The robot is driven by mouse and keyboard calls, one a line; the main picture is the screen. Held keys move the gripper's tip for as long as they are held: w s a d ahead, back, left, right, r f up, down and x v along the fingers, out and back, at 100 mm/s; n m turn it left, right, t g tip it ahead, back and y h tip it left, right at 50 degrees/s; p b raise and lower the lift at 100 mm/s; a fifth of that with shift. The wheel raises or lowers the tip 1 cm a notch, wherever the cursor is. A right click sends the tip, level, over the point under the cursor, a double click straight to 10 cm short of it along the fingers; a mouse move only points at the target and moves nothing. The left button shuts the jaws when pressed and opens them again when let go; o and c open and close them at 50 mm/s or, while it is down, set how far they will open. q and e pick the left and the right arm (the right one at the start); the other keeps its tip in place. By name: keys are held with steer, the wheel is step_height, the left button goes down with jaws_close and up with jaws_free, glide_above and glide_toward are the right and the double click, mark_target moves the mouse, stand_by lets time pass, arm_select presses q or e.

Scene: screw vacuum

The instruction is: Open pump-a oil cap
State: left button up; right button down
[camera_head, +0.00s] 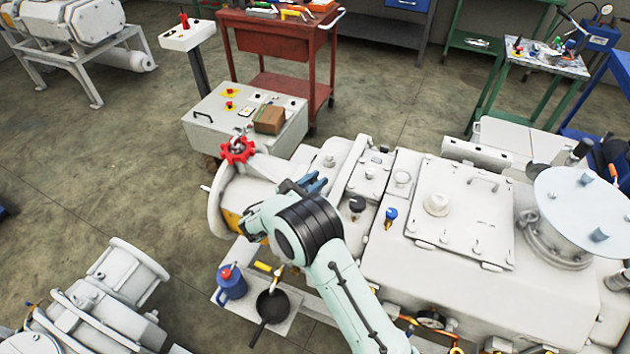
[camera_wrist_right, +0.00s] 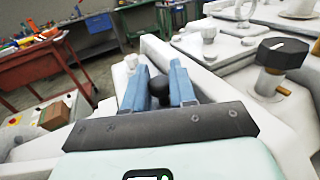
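My right gripper (camera_head: 313,183) reaches over the left part of the white pump (camera_head: 345,172), its blue fingers pointing away from me. In the right wrist view the fingers (camera_wrist_right: 160,75) stand apart, with a rounded black knob (camera_wrist_right: 158,87) showing in the gap. I cannot tell whether they touch it; the gripper hides this knob in the head view. A black cap on a brass-coloured base (camera_wrist_right: 282,52) stands to the right of the fingers; a black cap (camera_head: 357,204) also shows right of the gripper in the head view. No label tells which is the oil cap. My left gripper is out of view.
A red handwheel (camera_head: 237,151) is left of my gripper. A blue-topped valve (camera_head: 391,214) and a raised lid (camera_head: 460,213) are on the right. A blue can (camera_head: 231,284) and a black pan (camera_head: 273,305) stand in front. Open floor lies at the left.

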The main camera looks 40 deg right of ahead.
steer(key=shift+w+a+r+n+p, duration=0.1)
steer(key=shift+r+n+p, duration=0.15)
steer(key=shift+p, duration=0.25)
steer(key=n+p, duration=0.1)
steer(key=p, duration=0.1)
steer(key=w+r+n+h+p, duration=0.1)
steer(key=n+p, duration=0.1)
steer(key=n+h+p, duration=0.1)
steer(key=n+p, duration=0.1)
steer(key=shift+w+a+r+t, duration=0.3)
steer(key=shift+w+a+t, duration=0.1)
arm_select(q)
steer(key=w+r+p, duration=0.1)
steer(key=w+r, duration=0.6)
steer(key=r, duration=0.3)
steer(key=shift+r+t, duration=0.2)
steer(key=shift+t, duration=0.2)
arm_select(e)
steer(key=shift+w+a+n+t, duration=0.2)
steer(key=shift+n+t, duration=0.2)
steer(key=shift+n, duration=0.55)
steer(key=shift+f, duration=0.1)
steer(key=c, duration=1)
jaws_free()
